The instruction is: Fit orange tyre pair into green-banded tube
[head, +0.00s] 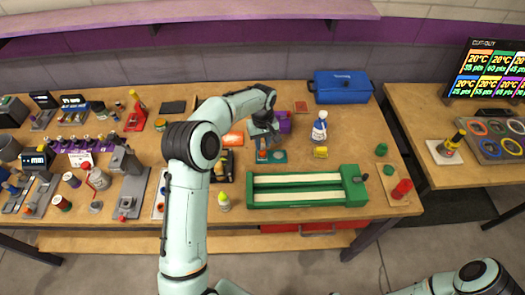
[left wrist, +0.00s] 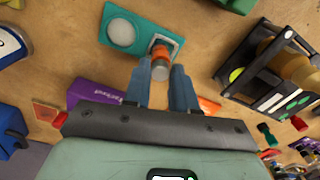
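In the left wrist view a small upright cylinder with an orange band and grey end, apparently the orange tyre pair (left wrist: 161,60), stands at the square socket of a teal holder (left wrist: 113,43). My left gripper (left wrist: 163,72) has its blue fingers on both sides of it, seemingly touching. In the head view my left gripper (head: 263,147) is above the teal holder (head: 278,157). I cannot make out for certain which item is the green-banded tube. My right gripper is out of view; only part of that arm shows at the bottom right.
A purple box (head: 284,122) is close behind the left gripper. A black rack (left wrist: 262,75) stands beside the holder. A long green tray (head: 283,204) lies in front, and a white bottle (head: 319,128) and yellow block (head: 320,152) are to the right. The table's left side is crowded.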

